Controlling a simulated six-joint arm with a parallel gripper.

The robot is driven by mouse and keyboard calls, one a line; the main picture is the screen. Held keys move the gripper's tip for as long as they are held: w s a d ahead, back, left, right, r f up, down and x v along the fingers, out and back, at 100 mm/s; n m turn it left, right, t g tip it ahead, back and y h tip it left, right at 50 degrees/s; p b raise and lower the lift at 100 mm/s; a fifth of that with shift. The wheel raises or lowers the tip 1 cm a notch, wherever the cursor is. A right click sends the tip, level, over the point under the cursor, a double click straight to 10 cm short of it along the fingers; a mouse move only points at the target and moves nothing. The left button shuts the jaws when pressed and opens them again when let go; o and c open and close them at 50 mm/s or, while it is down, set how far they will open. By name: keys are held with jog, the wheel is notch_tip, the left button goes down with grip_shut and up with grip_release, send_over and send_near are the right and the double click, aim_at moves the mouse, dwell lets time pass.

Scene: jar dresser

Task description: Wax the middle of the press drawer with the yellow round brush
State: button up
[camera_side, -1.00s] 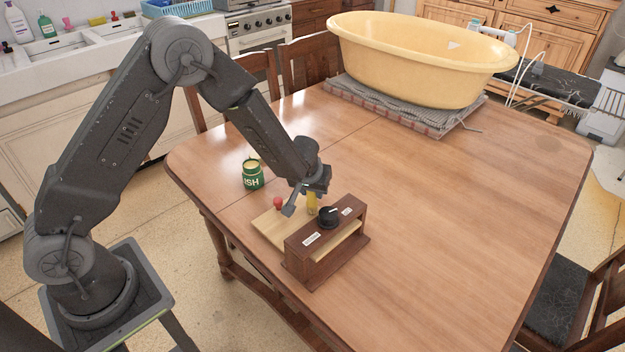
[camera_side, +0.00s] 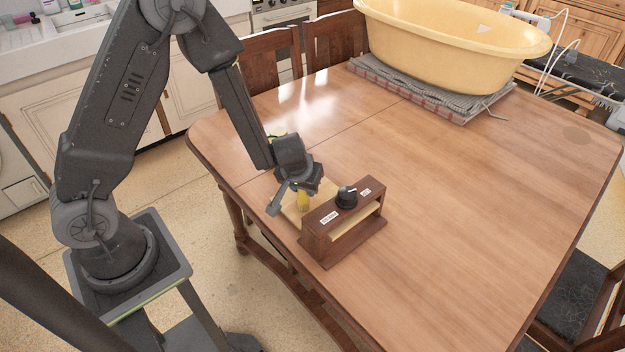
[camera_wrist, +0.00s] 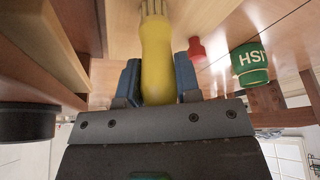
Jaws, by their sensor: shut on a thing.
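My gripper (camera_side: 300,188) is shut on the yellow round brush (camera_side: 304,202), which points down over the pale wooden drawer (camera_side: 289,214) of the press. In the wrist view the brush (camera_wrist: 157,50) sits between my fingers, its bristles toward the pale wood; I cannot tell if they touch. The dark brown press (camera_side: 322,247), with a black knob (camera_side: 346,197) on top, stands just right of the brush. The drawer's red knob (camera_wrist: 196,48) shows in the wrist view and is hidden behind my gripper in the side view.
The green jar (camera_wrist: 250,62) stands beyond the red knob; my arm hides most of it in the side view. A large yellow tub (camera_side: 455,45) rests on a folded cloth at the table's back. The table (camera_side: 470,210) right of the press is clear.

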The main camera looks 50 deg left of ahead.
jog(key=shift+s, duration=0.85)
jog(key=shift+w, duration=5.35)
jog(key=shift+s, duration=5.35)
jog(key=shift+w, duration=5.35)
jog(key=shift+s, duration=5.4)
jog(key=shift+w, duration=5.4)
jog(key=shift+s, duration=5.3)
jog(key=shift+s+r, duration=0.1)
jog(key=shift+s, duration=0.1)
jog(key=shift+r, duration=3.9)
